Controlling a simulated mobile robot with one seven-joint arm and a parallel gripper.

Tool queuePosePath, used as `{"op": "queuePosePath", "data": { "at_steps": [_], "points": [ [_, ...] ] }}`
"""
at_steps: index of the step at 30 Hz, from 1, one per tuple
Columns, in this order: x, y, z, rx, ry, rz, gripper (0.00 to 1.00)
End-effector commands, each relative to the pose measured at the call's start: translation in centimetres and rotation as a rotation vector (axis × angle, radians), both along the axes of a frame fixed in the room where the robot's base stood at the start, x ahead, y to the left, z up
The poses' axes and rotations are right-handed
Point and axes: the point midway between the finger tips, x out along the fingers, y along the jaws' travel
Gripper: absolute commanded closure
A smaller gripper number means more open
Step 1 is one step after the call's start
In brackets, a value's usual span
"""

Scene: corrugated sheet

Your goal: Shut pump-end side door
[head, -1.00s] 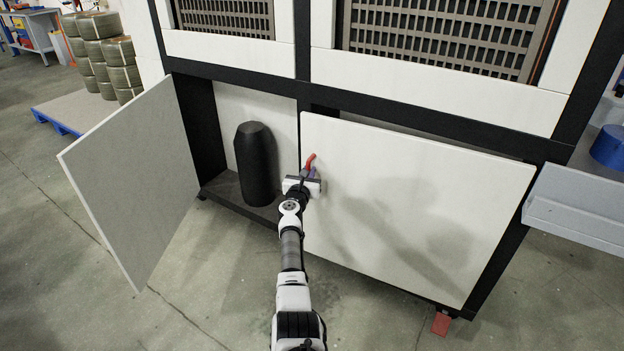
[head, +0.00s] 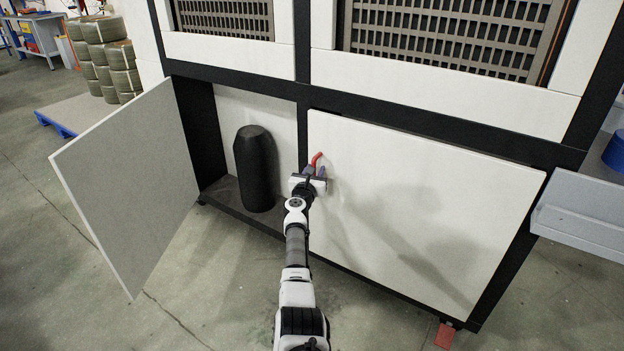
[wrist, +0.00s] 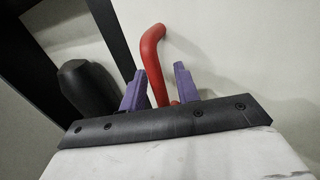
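Two white side doors hang low on a black-framed enclosure. The left door (head: 125,185) stands wide open, swung out to the left. The right door (head: 420,215) lies nearly flush across its opening, with a dark gap along its top edge. Nothing marks which is the pump-end door. A red handle (head: 316,160) is near the right door's left edge. My gripper (head: 311,176) is at this handle. In the wrist view, the red handle (wrist: 152,62) stands between the two purple fingers (wrist: 159,85), which are apart. Contact with the handle cannot be made out.
A black cylinder (head: 255,170) stands inside the left opening, beside a black frame post. A grey ledge (head: 585,212) juts out at the right. A red foot (head: 444,335) is at the lower right. Floor in front is clear.

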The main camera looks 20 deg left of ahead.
Motion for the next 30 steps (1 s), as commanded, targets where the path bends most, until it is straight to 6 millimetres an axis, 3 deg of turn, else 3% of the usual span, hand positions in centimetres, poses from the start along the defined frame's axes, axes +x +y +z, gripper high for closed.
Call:
{"op": "queuePosePath", "data": {
  "at_steps": [8, 21, 30],
  "points": [
    [-3.0, -0.3, 0.5, -0.002, 0.002, 0.001, 0.68],
    [-10.5, -1.3, 0.2, -0.002, 0.002, 0.000, 0.68],
    [-13.3, -1.7, 0.0, 0.000, 0.002, -0.003, 0.68]
  ]
}}
